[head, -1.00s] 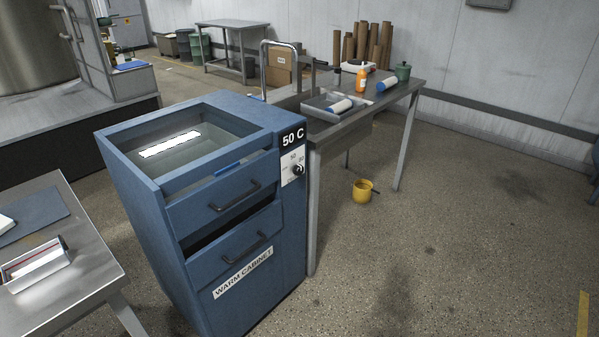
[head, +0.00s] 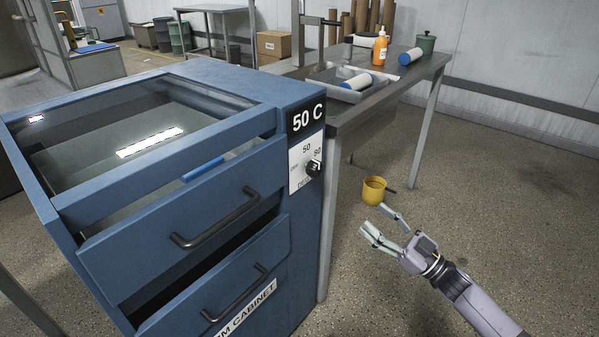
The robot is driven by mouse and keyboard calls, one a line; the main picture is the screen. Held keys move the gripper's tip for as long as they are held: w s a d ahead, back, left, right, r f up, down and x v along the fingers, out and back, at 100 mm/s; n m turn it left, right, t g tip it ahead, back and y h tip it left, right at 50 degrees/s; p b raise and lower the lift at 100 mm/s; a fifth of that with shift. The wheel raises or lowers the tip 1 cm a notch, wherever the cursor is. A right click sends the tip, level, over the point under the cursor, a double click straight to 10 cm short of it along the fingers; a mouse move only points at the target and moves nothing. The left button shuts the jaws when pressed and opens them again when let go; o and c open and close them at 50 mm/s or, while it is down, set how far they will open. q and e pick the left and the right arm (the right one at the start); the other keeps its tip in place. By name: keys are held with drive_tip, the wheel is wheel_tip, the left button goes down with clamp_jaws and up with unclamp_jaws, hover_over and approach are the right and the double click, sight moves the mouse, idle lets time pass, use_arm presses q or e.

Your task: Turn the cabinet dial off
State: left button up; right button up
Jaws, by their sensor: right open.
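The blue warm cabinet (head: 304,225) stands at the left and centre, with a "50 C" display (head: 307,118) on its front corner. Below the display is a white dial plate with markings that include 50 and 80. The black dial knob (head: 313,169) sits at the plate's right side; its exact pointing is too small to tell. My right gripper (head: 376,222) is open and empty, to the right of and below the dial, apart from the cabinet. My left gripper is not in view.
Two drawers with dark handles (head: 216,219) stand partly open at the cabinet front. A metal table (head: 365,112) behind carries an orange bottle (head: 379,47), a tray, rolls and a green pot (head: 426,43). A yellow pot (head: 374,190) stands on the floor.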

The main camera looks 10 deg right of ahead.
sight(319, 170)
drive_tip(key=shift+n+g+y, duration=0.3)
drive_tip(key=shift+y, duration=0.2)
drive_tip(key=x, duration=1.1)
drive_tip(key=r+x, duration=0.1)
drive_tip(key=x, duration=0.5)
drive_tip(key=shift+s+r, duration=0.1)
drive_tip(key=shift+s, duration=0.15)
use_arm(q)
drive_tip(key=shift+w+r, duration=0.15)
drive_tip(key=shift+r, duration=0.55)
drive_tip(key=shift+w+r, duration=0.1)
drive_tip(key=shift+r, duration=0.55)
use_arm(e)
drive_tip(key=shift+w+a+r, duration=0.2)
drive_tip(key=shift+w+a, duration=0.15)
drive_tip(key=shift+w, duration=0.05)
drive_tip(key=shift+c, duration=0.4)
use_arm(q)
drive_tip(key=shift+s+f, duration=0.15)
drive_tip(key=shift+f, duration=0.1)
use_arm(e)
drive_tip(key=c, duration=1.1)
